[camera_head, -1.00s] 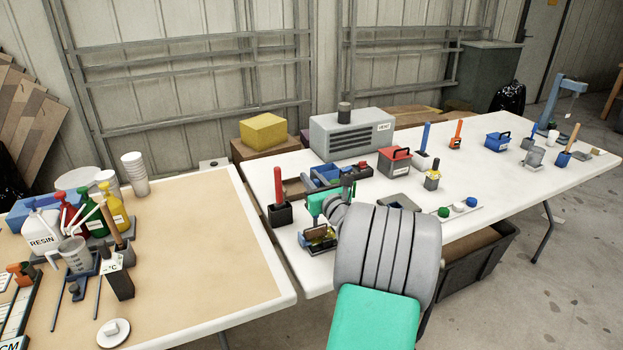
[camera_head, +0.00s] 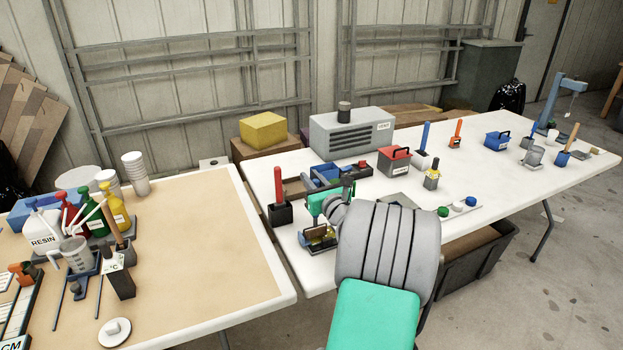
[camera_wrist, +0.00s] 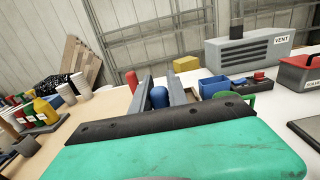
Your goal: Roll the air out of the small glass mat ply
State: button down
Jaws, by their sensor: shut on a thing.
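My gripper (camera_wrist: 160,84) has its two grey fingers on either side of a blue rounded handle (camera_wrist: 159,98) in the wrist view. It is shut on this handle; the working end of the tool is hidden. In the head view, the green end of my arm (camera_head: 318,204) is over the near left corner of the right table. Just below it is a small dark-framed piece with amber and clear parts (camera_head: 319,238). I cannot tell whether this is the tool's roller or the work under it. I cannot clearly make out the small glass mat ply.
A red-handled tool in a black holder (camera_head: 279,205) stands close to the left of my arm. Behind are a blue bin (camera_head: 324,174), the grey VENT box (camera_head: 352,134) and a red-topped box (camera_head: 393,161). The left table (camera_head: 210,250) has clear room on its right side.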

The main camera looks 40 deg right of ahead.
jog(key=shift+s+d, duration=1)
jog(key=shift+d, duration=1.95)
notch_tip(320, 180, up, 7)
jog(key=p, duration=0.8)
jog(key=shift+w+a, duration=0.1)
jog(key=shift+a, duration=0.05)
